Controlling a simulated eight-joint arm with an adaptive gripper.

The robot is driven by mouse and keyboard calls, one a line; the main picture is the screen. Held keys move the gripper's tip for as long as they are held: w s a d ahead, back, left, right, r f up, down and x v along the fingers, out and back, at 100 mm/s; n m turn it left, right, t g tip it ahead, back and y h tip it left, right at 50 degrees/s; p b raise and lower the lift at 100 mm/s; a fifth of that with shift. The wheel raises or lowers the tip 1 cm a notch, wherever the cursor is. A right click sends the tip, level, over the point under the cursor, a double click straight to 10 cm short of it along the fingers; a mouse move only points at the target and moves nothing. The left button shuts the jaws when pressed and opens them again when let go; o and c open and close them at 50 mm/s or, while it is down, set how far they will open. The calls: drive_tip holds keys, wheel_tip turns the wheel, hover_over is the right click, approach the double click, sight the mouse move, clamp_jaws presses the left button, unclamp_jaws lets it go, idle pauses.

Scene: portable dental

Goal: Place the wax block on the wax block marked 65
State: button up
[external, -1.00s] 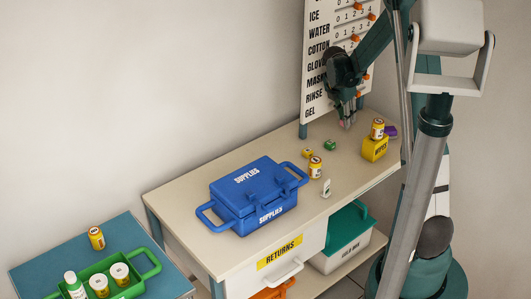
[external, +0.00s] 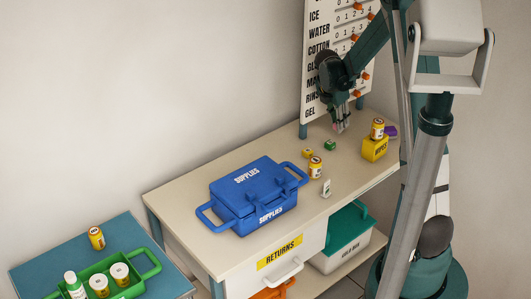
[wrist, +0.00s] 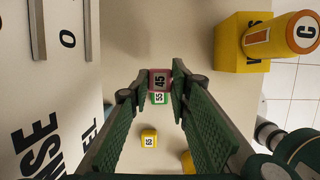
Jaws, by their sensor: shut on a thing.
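My gripper (wrist: 158,85) is shut on a dull pink wax block (wrist: 159,79) marked 45, held above the table. In the external view my gripper (external: 340,127) is over the back right part of the table. A green wax block (wrist: 159,98) marked 55 shows below the held block in the wrist view, partly covered by it; it also shows in the external view (external: 330,144). The yellow wax block marked 65 (wrist: 149,139) lies on the table with nothing on it. In the external view, the yellow block (external: 307,153) is left of the green one.
A yellow wipes box (external: 375,150) with an orange jar (external: 377,129) on top stands right of my gripper. Another jar (external: 315,168) stands near the yellow block. A blue supplies case (external: 250,200) fills the table's left. A board (external: 318,70) stands behind.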

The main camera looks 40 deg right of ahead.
drive_tip(key=shift+a, duration=0.1)
wheel_tip(320, 180, up, 6)
drive_tip(key=p, duration=0.2)
hover_over(311, 149)
drive_tip(key=a, duration=0.1)
drive_tip(key=shift+a, duration=0.2)
drive_tip(key=shift+f, duration=0.15)
drive_tip(key=shift+f+b, duration=0.4)
drive_tip(key=shift+f, duration=2.6)
drive_tip(key=shift+f, duration=1.9)
drive_tip(key=shift+f+b, duration=0.15)
drive_tip(key=shift+b, duration=0.2)
